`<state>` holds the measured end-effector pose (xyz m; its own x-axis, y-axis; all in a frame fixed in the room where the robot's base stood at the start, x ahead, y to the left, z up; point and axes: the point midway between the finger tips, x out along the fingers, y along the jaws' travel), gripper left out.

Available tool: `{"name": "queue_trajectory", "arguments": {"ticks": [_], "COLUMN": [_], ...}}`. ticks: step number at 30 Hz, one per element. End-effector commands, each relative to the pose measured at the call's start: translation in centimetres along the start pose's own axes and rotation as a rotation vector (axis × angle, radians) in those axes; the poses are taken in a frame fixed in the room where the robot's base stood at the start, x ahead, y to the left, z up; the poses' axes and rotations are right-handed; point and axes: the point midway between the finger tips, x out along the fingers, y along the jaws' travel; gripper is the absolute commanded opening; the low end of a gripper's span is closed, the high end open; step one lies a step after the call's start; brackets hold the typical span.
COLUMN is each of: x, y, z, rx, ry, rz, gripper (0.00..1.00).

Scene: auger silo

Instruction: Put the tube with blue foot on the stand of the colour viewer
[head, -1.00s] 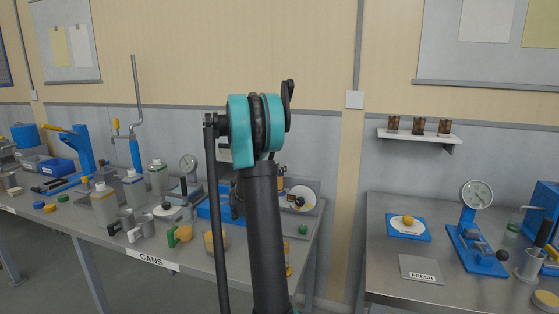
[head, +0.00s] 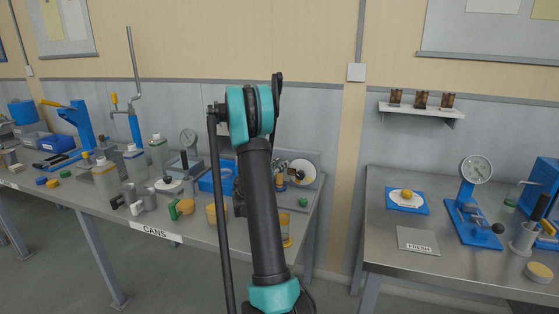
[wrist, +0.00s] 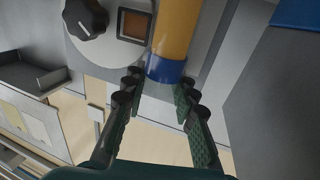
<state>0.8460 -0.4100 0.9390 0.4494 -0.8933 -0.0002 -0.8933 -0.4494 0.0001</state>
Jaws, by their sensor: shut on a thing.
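The tube with blue foot (wrist: 168,52) holds amber content and shows its blue end between my fingertips in the wrist view. My gripper (wrist: 160,82) is shut on it near that blue end. In the head view the tube (head: 281,180) appears just left of the colour viewer, while my arm hides the gripper. The colour viewer (head: 303,170) has a pale disc with a black knob. In the wrist view the colour viewer (wrist: 112,50) shows its disc, knob and square amber window, with the tube close beside the window. I cannot tell whether the tube touches the stand.
Bottles (head: 106,180), cans and a blue tray (head: 212,182) crowd the bench left of my arm. Another amber vessel (head: 285,222) stands at the bench's front. A separate bench (head: 385,250) stands at the right, beyond a gap.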

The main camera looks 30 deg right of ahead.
Motion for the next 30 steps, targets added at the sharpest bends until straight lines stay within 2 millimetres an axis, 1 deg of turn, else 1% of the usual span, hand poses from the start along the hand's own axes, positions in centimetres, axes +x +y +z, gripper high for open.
{"name": "queue_trajectory", "arguments": {"ticks": [2,12,13,18,28,30], "x": [-0.01,-0.02,-0.02,-0.02,-0.02,-0.54], "y": [0.01,0.02,0.02,0.02,0.02,-0.05], "z": [0.3,0.5,0.53,0.5,0.28,0.25], "rx": [0.0,0.0,0.0,0.0,0.0,0.0], "ry": [0.0,0.0,0.0,0.0,0.0,0.0], "rz": [0.0,0.0,0.0,0.0,0.0,-0.001], "gripper": [0.0,0.0,0.28,0.48,0.48,0.48]}}
